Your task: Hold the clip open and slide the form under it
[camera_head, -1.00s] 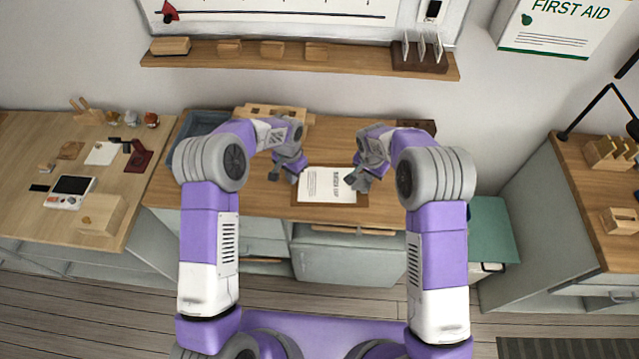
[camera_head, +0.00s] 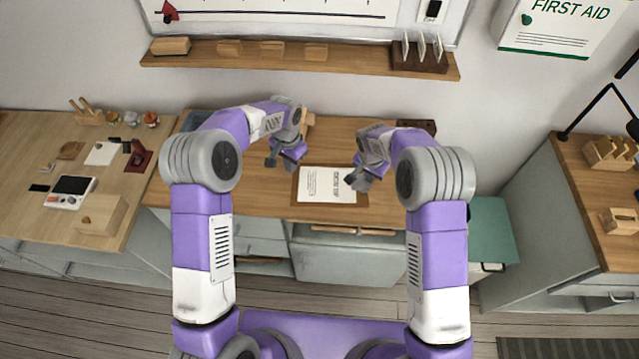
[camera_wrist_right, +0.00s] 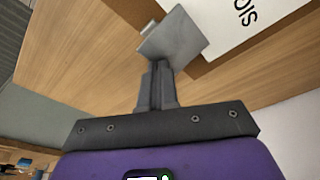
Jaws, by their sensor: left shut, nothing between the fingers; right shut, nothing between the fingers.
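The white form (camera_head: 322,186) lies printed side up on a brown clipboard (camera_head: 297,197) on the middle bench. In the right wrist view, part of the form (camera_wrist_right: 222,22) and of the board (camera_wrist_right: 201,69) shows at the top. My right gripper (camera_head: 354,181) is shut and empty at the board's right end. Its grey tip (camera_wrist_right: 173,38) covers part of the board edge in the wrist view. My left gripper (camera_head: 272,160) is shut and empty, up and left of the board, apart from it. I cannot make out the clip; the right gripper may hide it.
The wooden bench (camera_head: 240,200) is bare left of the board. A blue-grey tray (camera_head: 195,121) and a wooden block (camera_head: 308,118) stand behind my left arm. A dark wooden block (camera_head: 425,127) is at the back right. A shelf (camera_head: 350,60) hangs above.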

